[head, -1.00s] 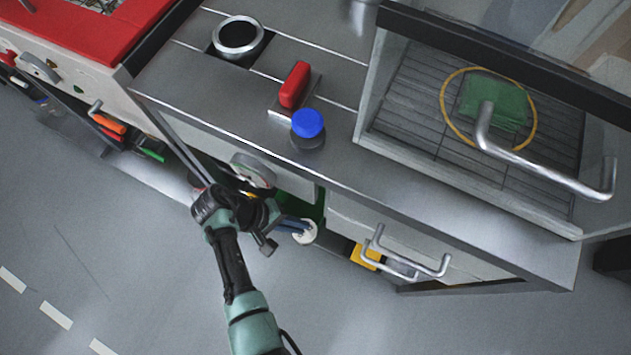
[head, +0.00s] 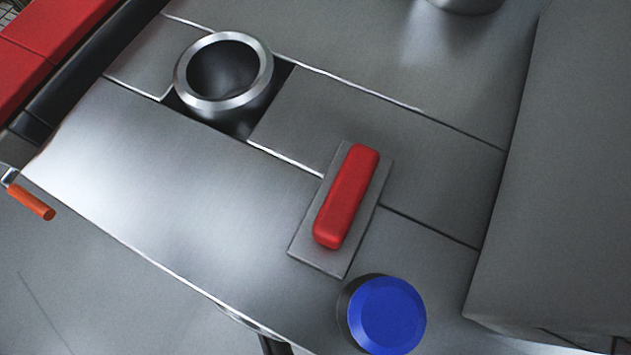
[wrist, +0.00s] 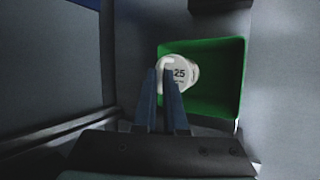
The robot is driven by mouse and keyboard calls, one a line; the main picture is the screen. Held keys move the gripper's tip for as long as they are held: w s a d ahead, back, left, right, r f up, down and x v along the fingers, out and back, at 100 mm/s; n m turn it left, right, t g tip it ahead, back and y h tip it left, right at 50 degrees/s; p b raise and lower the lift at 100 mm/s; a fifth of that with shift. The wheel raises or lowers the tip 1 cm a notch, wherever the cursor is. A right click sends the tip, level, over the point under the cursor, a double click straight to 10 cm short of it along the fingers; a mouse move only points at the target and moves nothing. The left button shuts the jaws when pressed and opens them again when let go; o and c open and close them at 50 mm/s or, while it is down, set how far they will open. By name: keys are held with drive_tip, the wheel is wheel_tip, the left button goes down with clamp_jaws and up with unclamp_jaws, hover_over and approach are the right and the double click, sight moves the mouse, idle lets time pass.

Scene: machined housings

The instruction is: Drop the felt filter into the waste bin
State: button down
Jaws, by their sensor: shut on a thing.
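In the wrist view my gripper (wrist: 162,76) has its two blue-grey fingers closed on the felt filter (wrist: 182,72), a pale round piece marked "25". The filter is partly hidden by the fingertips. Behind it is a green open-topped box (wrist: 222,108), which appears to be the waste bin. The filter overlaps the left part of its opening in this view; its height above the bin cannot be told. The head view now shows neither filter nor bin.
In the head view the grey bench top holds a metal-rimmed round well (head: 223,72), a red bar on a plate (head: 346,197) and a blue knob (head: 387,315). A grey housing (head: 560,170) stands at the right. Grey panels (wrist: 285,90) flank the bin in the wrist view.

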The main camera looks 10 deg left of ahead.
drive_tip(key=shift+s+f+b, duration=0.1)
drive_tip(key=shift+f+b, duration=2.65)
drive_tip(key=c, duration=0.9)
unclamp_jaws()
drive_tip(key=shift+r, duration=0.15)
wheel_tip(320, 180, up, 10)
drive_tip(key=p, duration=0.5)
drive_tip(key=shift+p, duration=0.3)
